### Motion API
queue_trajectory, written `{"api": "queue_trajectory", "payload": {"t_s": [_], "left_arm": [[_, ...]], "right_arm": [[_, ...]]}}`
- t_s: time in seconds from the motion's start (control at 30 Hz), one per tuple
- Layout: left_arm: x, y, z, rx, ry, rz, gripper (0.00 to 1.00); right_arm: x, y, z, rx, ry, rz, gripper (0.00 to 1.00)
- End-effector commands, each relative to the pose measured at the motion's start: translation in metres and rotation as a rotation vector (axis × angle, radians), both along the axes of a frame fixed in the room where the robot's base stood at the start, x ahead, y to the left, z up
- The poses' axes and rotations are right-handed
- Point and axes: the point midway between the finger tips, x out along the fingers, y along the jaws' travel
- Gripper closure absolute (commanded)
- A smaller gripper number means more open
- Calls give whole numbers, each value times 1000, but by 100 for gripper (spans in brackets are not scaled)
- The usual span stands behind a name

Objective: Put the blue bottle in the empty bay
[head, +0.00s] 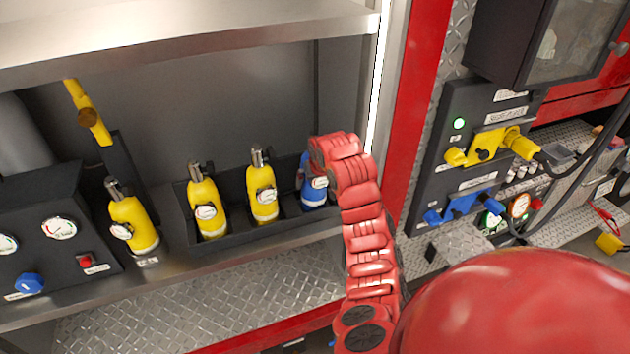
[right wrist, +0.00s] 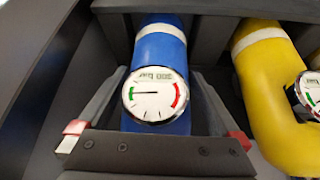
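The blue bottle (head: 312,186) stands in the rightmost bay of the dark tray (head: 240,236), partly hidden by my right arm in the head view. In the right wrist view the blue bottle (right wrist: 160,62) shows a round white gauge and a pale band. My right gripper (right wrist: 158,78) has one finger on each side of it, with narrow dark gaps beside the bottle, and looks open. In the head view its fingers are hidden. Two yellow bottles (head: 206,203) (head: 262,190) stand in the tray's other visible bays. My left gripper is not in view.
Another yellow bottle (head: 131,220) stands on the shelf left of the tray. A gauge panel (head: 85,232) is further left. A red post (head: 415,95) and a panel with yellow and blue connectors (head: 470,150) stand on the right. The shelf above (head: 180,30) limits height.

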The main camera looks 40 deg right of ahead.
Motion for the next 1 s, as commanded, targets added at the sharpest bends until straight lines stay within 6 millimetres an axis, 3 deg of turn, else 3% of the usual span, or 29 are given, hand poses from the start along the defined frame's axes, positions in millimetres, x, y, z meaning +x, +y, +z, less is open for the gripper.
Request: {"api": "queue_trajectory", "payload": {"t_s": [0.27, 0.4, 0.5, 0.6, 1.0], "left_arm": [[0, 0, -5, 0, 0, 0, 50], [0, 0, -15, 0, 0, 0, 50], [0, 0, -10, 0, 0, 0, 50], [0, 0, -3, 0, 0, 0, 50], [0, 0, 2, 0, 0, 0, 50]], "right_arm": [[-4, 1, 8, 2, -2, 0, 0], [-17, 4, 29, -4, -1, 0, 0], [-30, 8, 57, -6, -2, -1, 0], [-37, 11, 72, -5, 2, -1, 0], [-55, 19, 104, 1, 2, 0, 0]]}}
